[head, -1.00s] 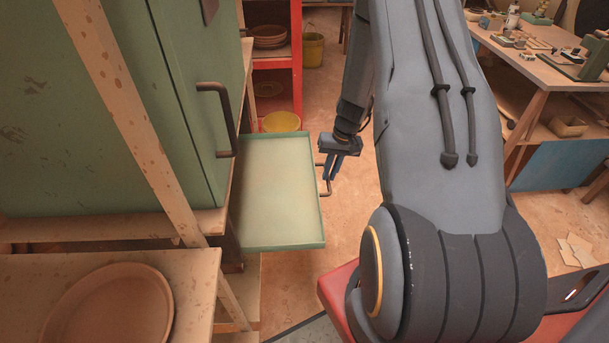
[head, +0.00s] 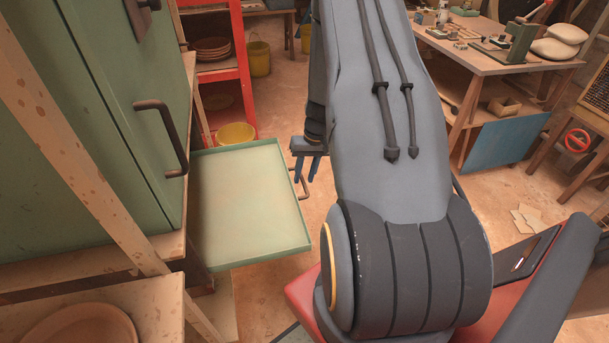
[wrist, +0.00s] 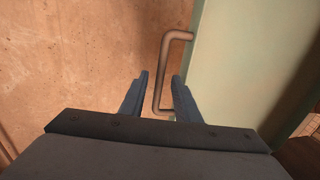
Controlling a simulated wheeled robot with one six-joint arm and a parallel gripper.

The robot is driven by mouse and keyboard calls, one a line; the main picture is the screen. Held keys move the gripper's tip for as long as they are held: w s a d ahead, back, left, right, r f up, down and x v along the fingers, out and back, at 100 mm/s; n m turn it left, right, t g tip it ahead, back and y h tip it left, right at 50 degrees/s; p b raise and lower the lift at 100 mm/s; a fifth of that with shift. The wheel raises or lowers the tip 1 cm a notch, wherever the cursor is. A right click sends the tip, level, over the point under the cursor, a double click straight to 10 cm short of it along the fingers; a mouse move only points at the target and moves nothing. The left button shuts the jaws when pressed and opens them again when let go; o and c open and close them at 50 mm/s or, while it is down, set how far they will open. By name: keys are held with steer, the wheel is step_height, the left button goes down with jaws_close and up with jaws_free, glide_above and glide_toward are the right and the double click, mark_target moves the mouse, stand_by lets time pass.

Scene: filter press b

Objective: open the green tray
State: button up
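The green tray (head: 250,200) is a shallow pale-green tray. In the head view it sticks out to the right from below the green cabinet. Its bent metal handle (head: 303,188) is on the right-hand front edge. My gripper (head: 307,170) is at the handle, pointing down. In the wrist view my gripper's blue fingers (wrist: 160,92) are apart, with the lower part of the brown handle (wrist: 164,72) showing in the gap. Contact with the handle cannot be told. The tray's pale green surface (wrist: 235,65) fills the right of the wrist view.
The green cabinet (head: 90,110) with its own dark handle (head: 165,135) stands at left. A red shelf (head: 235,75) and a yellow bowl (head: 236,133) are behind the tray. A workbench (head: 490,55) is at back right. Open floor (head: 270,95) lies beyond my gripper.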

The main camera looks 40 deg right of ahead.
step_height(320, 180, up, 8)
steer(key=d, duration=0.1)
steer(key=shift+s+d+f+b, duration=0.2)
steer(key=shift+s+b, duration=0.1)
steer(key=shift+b, duration=0.15)
steer(key=shift+a+r, duration=0.1)
stand_by(0.5)
steer(key=s+a+r+n, duration=0.1)
steer(key=a+r, duration=0.6)
steer(key=a, duration=0.3)
steer(key=s+a+r+n+h, duration=0.1)
steer(key=s+a+r, duration=0.4)
steer(key=s+a, duration=0.2)
steer(key=s+a+r+n+h, duration=0.1)
steer(key=s+a+r+n, duration=0.1)
steer(key=s+a+r, duration=0.2)
steer(key=s+a, duration=0.3)
steer(key=a, duration=0.3)
steer(key=shift+s+r+g, duration=0.3)
steer(key=shift+s+r, duration=0.05)
steer(key=shift+a, duration=0.1)
